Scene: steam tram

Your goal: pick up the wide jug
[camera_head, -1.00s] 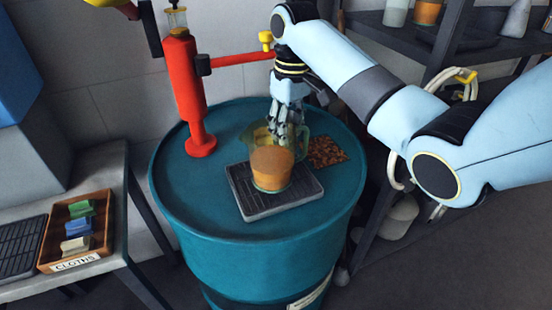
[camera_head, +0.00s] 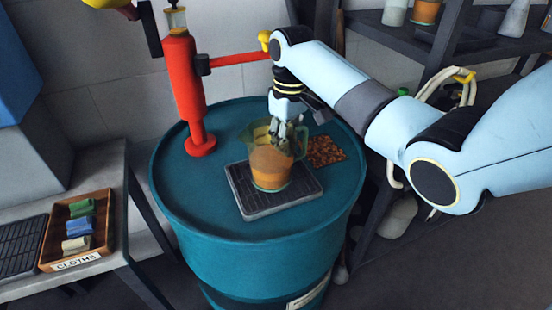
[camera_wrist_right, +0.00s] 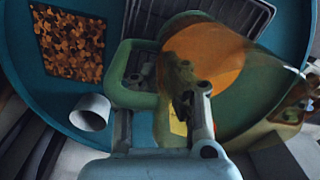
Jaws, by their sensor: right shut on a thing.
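The wide jug (camera_head: 262,133) is clear, green-tinted glass with orange-brown contents in its lower part. It is over the dark ribbed tray on the teal drum; I cannot tell whether its base touches the tray. My right gripper (camera_head: 287,138) reaches down from above at the jug's back right side and is shut on the jug. In the right wrist view the gripper (camera_wrist_right: 190,100) is against the jug (camera_wrist_right: 245,95), partly hiding the grip. My left gripper is not in view.
The ribbed tray (camera_head: 252,207) lies on the drum (camera_head: 190,215). A red pump (camera_head: 186,95) stands behind left, its arm reaching right. A brown speckled patch (camera_head: 326,151) lies right of the jug. The drum's left side is clear. A cloth box (camera_head: 103,221) is on the left table.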

